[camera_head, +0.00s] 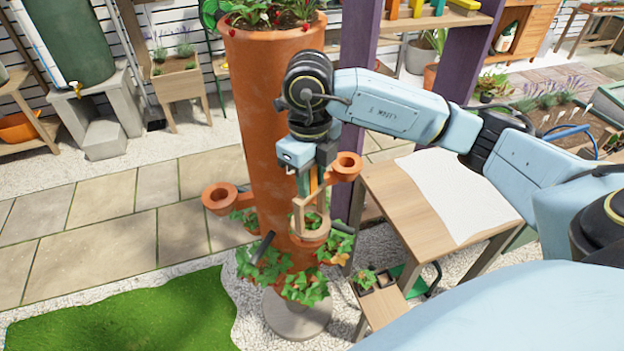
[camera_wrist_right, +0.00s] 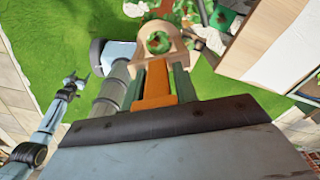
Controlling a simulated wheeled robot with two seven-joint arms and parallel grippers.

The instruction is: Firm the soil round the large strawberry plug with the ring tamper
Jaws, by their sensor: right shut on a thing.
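My right gripper (camera_head: 310,180) is shut on the orange handle (camera_wrist_right: 156,85) of the ring tamper and holds it at the front of the terracotta tower planter (camera_head: 268,110). The tamper's pale wooden frame (camera_head: 297,214) hangs below the fingers. In the right wrist view its wooden ring (camera_wrist_right: 176,47) surrounds a green plant (camera_wrist_right: 158,42), the strawberry plug; leaves also show inside the frame in the head view (camera_head: 311,220). The soil is hidden, so I cannot tell whether the ring touches it. My left gripper (camera_wrist_right: 75,82) shows small in the right wrist view, apart from the tower, and looks open.
Empty-looking pockets stick out at left (camera_head: 220,198) and right (camera_head: 346,166) of the tower. Leafy plants (camera_head: 305,287) fill the lower pockets. A wooden table (camera_head: 390,200) with a white cloth (camera_head: 455,190) stands right. A low stand with small pots (camera_head: 376,283) is in front.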

